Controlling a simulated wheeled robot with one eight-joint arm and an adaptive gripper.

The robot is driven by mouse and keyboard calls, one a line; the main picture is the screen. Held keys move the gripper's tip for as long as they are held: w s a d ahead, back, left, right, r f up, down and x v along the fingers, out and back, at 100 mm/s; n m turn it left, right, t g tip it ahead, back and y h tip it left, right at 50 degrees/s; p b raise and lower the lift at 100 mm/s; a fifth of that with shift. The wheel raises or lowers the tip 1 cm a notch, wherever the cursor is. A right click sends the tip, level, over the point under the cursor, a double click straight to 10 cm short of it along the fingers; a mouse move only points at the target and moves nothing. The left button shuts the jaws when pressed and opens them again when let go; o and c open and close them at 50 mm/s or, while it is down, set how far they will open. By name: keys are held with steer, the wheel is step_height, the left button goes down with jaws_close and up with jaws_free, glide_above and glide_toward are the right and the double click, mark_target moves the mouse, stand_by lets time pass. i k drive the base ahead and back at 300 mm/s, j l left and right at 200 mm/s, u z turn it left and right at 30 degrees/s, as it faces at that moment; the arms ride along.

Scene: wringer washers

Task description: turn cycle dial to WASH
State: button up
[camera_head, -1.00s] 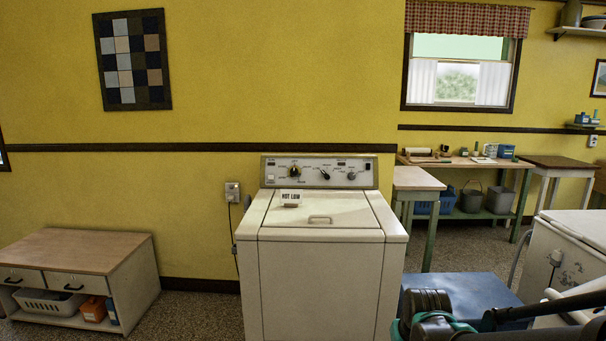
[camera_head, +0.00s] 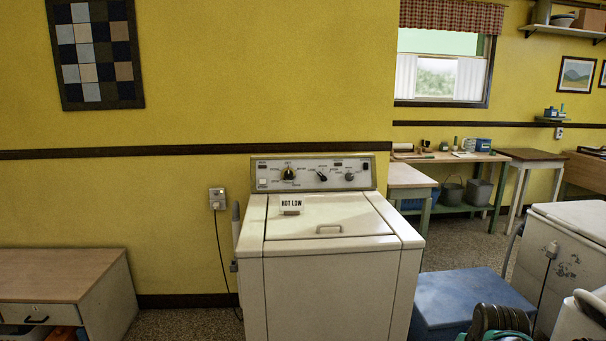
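The white washer (camera_head: 335,290) stands in the middle, facing me, with its lid shut. Its grey control panel (camera_head: 270,163) runs along the back of the top. The panel carries a large dark left dial (camera_head: 289,173), a dark middle knob (camera_head: 321,175) and a greyer right knob (camera_head: 349,176). Small labels surround them, too small to read, so I cannot tell which is the cycle dial or where WASH is. A dark part of my arm (camera_head: 493,319) with a teal band shows at the lower right, well away from the panel. My gripper's fingers are not visible.
A blue box (camera_head: 465,300) is on the floor to the washer's right, with a worn white appliance (camera_head: 575,240) beyond. A low cabinet (camera_head: 60,275) is at left. Floor shows between cabinet and washer.

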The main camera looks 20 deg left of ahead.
mark_target(288, 174)
steer(key=j+z, duration=0.15)
steer(key=j, duration=0.7)
steer(key=j+z, duration=0.15)
steer(key=j, duration=0.75)
steer(key=k+j+z, duration=0.15)
steer(key=j, duration=0.7)
steer(key=i, duration=0.05)
